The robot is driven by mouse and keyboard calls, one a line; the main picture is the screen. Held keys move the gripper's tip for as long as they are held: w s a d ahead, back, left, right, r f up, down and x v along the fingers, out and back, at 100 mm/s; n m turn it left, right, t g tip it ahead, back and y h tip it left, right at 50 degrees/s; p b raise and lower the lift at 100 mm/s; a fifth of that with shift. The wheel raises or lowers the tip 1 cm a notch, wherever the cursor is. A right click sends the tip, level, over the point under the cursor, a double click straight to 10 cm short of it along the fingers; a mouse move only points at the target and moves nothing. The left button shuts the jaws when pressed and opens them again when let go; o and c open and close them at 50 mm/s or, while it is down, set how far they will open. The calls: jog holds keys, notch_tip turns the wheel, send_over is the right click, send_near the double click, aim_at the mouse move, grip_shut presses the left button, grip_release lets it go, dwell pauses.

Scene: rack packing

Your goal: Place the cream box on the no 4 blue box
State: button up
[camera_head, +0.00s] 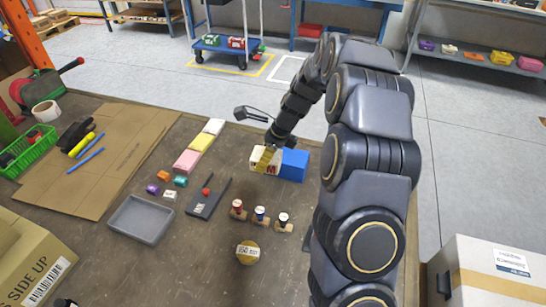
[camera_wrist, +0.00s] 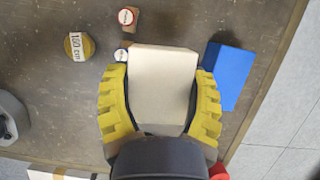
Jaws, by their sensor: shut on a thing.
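The cream box (camera_head: 255,154) is between the yellow-padded fingers of my gripper (camera_head: 266,158). In the wrist view the cream box (camera_wrist: 163,85) fills the space between both pads of my gripper (camera_wrist: 161,98), which is shut on it. The blue box (camera_head: 294,165) sits on the table just right of the cream box in the head view. It also shows to the right of the right finger in the wrist view (camera_wrist: 229,76). No number is readable on it. I cannot tell whether the cream box touches the table.
Three capped bottles (camera_head: 260,214) on wooden holders and a yellow round piece (camera_head: 248,253) stand nearer. A grey tray (camera_head: 140,220), small coloured blocks and a row of pink, yellow and white boxes (camera_head: 201,143) lie left. The table edge is close beyond the blue box.

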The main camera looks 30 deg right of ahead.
jog(key=s+d+r+m, duration=0.1)
jog(key=s+d+r, duration=0.2)
jog(key=d, duration=0.3)
send_over(285, 155)
notch_tip(285, 155, down, 9)
jog(key=shift+s+f, duration=0.1)
jog(key=shift+f, duration=1.75)
jog(key=shift+f, duration=0.1)
jog(key=o, duration=1.1)
